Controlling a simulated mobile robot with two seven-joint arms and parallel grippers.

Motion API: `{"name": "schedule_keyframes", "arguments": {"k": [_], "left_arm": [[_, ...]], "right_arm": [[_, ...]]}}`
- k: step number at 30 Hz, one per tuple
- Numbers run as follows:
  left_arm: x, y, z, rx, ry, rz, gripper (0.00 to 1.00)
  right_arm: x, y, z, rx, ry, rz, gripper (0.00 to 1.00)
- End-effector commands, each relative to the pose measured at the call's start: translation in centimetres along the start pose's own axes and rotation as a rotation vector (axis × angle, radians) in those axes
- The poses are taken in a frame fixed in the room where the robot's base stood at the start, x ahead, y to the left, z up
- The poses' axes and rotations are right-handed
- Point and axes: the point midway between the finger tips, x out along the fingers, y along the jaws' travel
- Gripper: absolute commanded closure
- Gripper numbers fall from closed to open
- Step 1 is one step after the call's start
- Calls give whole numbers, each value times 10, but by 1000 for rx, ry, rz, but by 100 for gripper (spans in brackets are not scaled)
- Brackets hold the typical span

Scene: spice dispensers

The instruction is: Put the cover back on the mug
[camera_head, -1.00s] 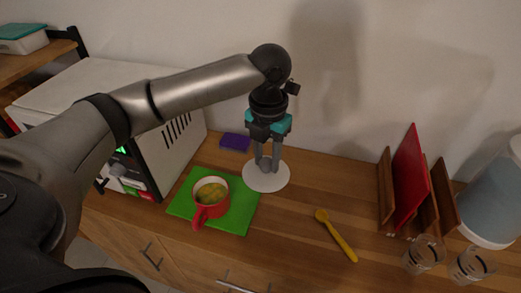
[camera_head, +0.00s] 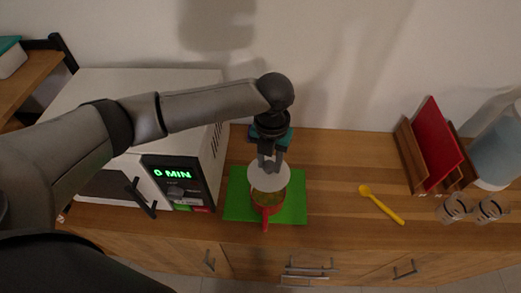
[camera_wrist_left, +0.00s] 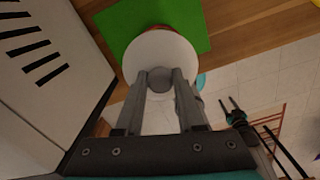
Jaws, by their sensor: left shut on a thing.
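The cover (camera_head: 268,184) is a white disc with a grey knob. My left gripper (camera_head: 270,164) is shut on the knob and holds the cover over the back part of the mug. The red mug (camera_head: 267,199) stands upright on a green board (camera_head: 295,203), its handle toward the front. Its front opening shows past the cover's edge. In the left wrist view, the cover (camera_wrist_left: 143,50) hides nearly all of the mug, with a sliver of rim beyond it. I cannot tell whether the cover touches the rim.
A white microwave (camera_head: 212,160) stands close left of the board. A yellow spoon (camera_head: 382,204) lies to the right. A wooden rack with a red board (camera_head: 436,145) and two glasses (camera_head: 455,208) stand farther right. Counter between board and spoon is clear.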

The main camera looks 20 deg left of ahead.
Motion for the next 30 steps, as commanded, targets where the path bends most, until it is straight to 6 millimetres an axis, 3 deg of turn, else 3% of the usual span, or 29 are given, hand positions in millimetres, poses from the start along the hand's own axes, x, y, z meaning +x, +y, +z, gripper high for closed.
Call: {"name": "schedule_keyframes", "arguments": {"k": [8, 26, 30], "left_arm": [[7, -3, -1, 2, -1, -1, 100], [57, -3, 0, 2, -3, -1, 100], [67, -3, -1, 1, -1, -1, 100]], "right_arm": [[5, 2, 1, 1, 0, 2, 49], [60, 4, 7, 1, -1, 7, 49], [63, 4, 7, 1, -1, 7, 49]]}}
